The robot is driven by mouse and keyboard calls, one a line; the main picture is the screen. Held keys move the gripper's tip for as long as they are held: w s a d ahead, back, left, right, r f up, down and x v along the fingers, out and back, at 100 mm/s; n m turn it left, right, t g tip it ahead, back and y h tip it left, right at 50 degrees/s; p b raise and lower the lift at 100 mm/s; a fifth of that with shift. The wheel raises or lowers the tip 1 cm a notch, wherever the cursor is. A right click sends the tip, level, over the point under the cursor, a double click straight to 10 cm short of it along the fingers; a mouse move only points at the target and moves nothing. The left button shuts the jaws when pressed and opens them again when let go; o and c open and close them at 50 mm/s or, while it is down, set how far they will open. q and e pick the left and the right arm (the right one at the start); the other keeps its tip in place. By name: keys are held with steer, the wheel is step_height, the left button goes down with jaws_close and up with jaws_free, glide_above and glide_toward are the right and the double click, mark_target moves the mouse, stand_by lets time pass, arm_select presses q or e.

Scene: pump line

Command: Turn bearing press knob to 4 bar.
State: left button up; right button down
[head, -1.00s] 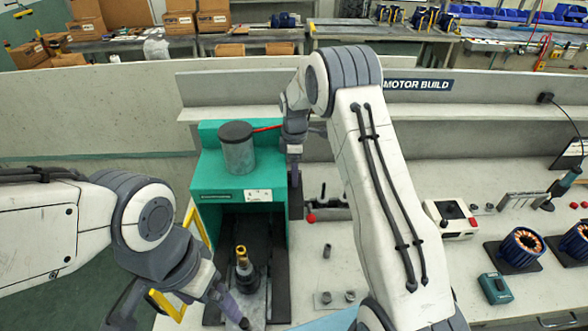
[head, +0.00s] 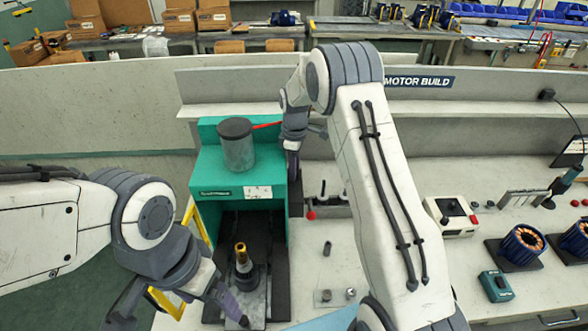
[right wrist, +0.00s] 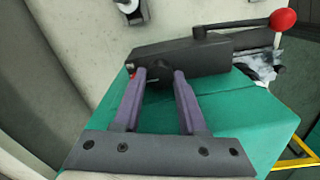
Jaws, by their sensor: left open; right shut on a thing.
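The bearing press (head: 214,180) is a teal cabinet with a grey cylinder on top, at the centre left of the head view. Its dark knob (right wrist: 158,78) shows in the right wrist view on the press's side, beside a black bar. My right gripper (head: 292,170) is at the press's right side, its two fingers shut on the knob; the fingers also show in the right wrist view (right wrist: 158,90). The knob's pointer and scale cannot be read. My left gripper (head: 182,312) is open and empty in front of the press, lower left.
A shaft part with a brass-coloured top (head: 242,260) stands in the press opening. The press lever ends in a red ball (right wrist: 283,19). A white control box (head: 452,217), copper-wound stators (head: 524,243) and a teal device (head: 496,287) lie to the right. My right arm crosses the bench.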

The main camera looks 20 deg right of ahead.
steer(key=shift+w, duration=0.1)
steer(key=shift+c, duration=2.3)
jaws_free()
step_height(320, 180, up, 11)
steer(key=b, duration=0.3)
steer(key=shift+f, duration=0.2)
